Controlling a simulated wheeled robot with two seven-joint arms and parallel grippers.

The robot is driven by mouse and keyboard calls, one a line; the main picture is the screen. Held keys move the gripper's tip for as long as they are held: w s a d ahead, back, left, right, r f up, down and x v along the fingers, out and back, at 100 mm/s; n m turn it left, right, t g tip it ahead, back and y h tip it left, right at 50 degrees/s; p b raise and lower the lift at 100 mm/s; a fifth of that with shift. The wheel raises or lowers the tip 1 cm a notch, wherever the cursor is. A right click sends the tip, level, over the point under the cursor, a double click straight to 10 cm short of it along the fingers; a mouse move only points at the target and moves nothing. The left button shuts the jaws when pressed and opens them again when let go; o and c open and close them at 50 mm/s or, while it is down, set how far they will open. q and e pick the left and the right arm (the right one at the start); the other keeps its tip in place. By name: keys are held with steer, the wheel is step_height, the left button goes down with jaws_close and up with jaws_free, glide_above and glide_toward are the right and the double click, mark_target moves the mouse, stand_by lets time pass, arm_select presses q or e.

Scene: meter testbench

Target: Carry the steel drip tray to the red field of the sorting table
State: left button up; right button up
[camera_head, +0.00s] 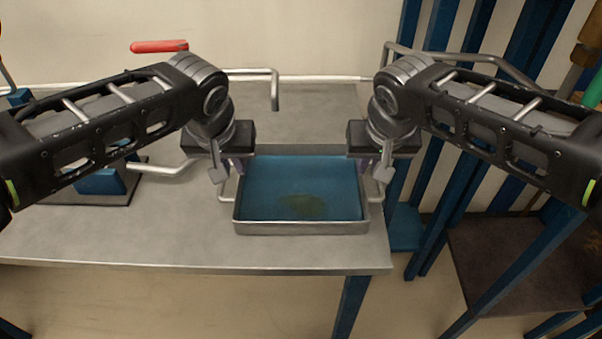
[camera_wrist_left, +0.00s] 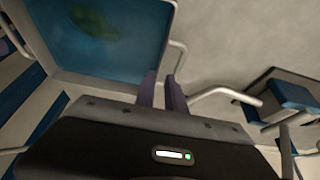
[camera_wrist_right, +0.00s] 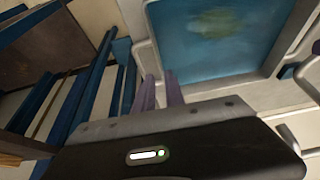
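The steel drip tray (camera_head: 300,228) is a shallow rectangular pan on the grey metal table, near its right front corner. Its inside is blue with a greenish patch, and it has a bar handle at each short side. My left gripper (camera_head: 228,172) is at the left handle; in the left wrist view its fingers (camera_wrist_left: 162,92) stand close together on the handle bar (camera_wrist_left: 184,58). My right gripper (camera_head: 380,172) is at the right handle, and its fingers (camera_wrist_right: 162,90) stand close together on that bar (camera_wrist_right: 141,48). I cannot identify a red field.
The grey table (camera_head: 150,235) is clear to the left and front of the tray. A blue fixture (camera_head: 100,182) with a bent pipe stands at left, and a red-handled lever (camera_head: 160,46) is behind. Blue posts and a dark brown surface (camera_head: 510,262) lie beyond the table's right edge.

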mark_target(239, 178)
arm_select(q)
steer(key=shift+s, duration=0.15)
arm_select(e)
steer(key=shift+s, duration=0.15)
